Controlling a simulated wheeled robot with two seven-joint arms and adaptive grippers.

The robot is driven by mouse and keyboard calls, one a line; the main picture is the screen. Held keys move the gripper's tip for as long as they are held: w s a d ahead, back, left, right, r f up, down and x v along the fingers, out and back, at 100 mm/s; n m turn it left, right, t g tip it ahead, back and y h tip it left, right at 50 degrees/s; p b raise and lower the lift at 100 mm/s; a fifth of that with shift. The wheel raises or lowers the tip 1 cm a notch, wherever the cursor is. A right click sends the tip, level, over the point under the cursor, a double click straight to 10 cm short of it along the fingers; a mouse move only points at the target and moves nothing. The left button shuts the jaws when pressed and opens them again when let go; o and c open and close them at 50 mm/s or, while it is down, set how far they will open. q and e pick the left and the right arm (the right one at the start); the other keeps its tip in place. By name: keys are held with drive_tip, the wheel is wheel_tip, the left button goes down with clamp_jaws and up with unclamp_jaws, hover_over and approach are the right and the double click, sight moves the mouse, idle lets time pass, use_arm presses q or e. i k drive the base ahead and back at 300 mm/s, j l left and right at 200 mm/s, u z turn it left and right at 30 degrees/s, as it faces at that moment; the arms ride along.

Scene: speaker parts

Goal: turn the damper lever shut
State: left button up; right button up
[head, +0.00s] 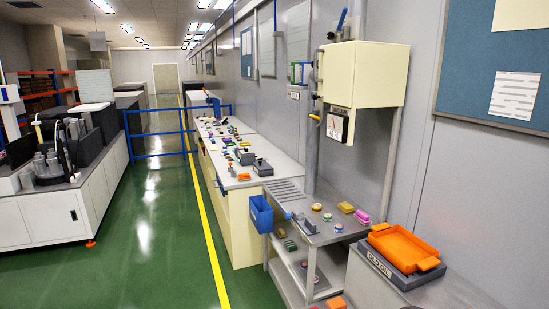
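A cream box (366,75) is mounted on the right wall, with a small dark label and a black-and-white panel (336,127) below its left part. A grey vertical pipe (312,150) runs down beside it to the workbench. A small yellow lever (315,117) sticks out sideways at the pipe, just left of the panel. A blue handle (341,19) stands tilted near the top of the box. I cannot tell for sure which of these is the damper lever. Neither of my grippers is in view.
A grey workbench (345,232) below the box holds several small coloured parts. A blue bin (261,213) hangs at its left edge. An orange tray (403,246) sits on a dark base labelled OLD OIL at the right. The green floor (150,265) at left is clear.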

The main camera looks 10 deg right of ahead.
sight(338, 32)
drive_tip(key=i+j+z, duration=0.2)
drive_tip(key=i+z, duration=0.15)
drive_tip(key=i+j+z, duration=0.65)
drive_tip(key=i+j, duration=0.2)
drive_tip(key=j, duration=0.2)
drive_tip(key=i+j+z, duration=0.15)
drive_tip(key=j, duration=0.25)
drive_tip(key=i+j, duration=0.3)
drive_tip(key=j+z, duration=0.05)
drive_tip(key=j, duration=0.05)
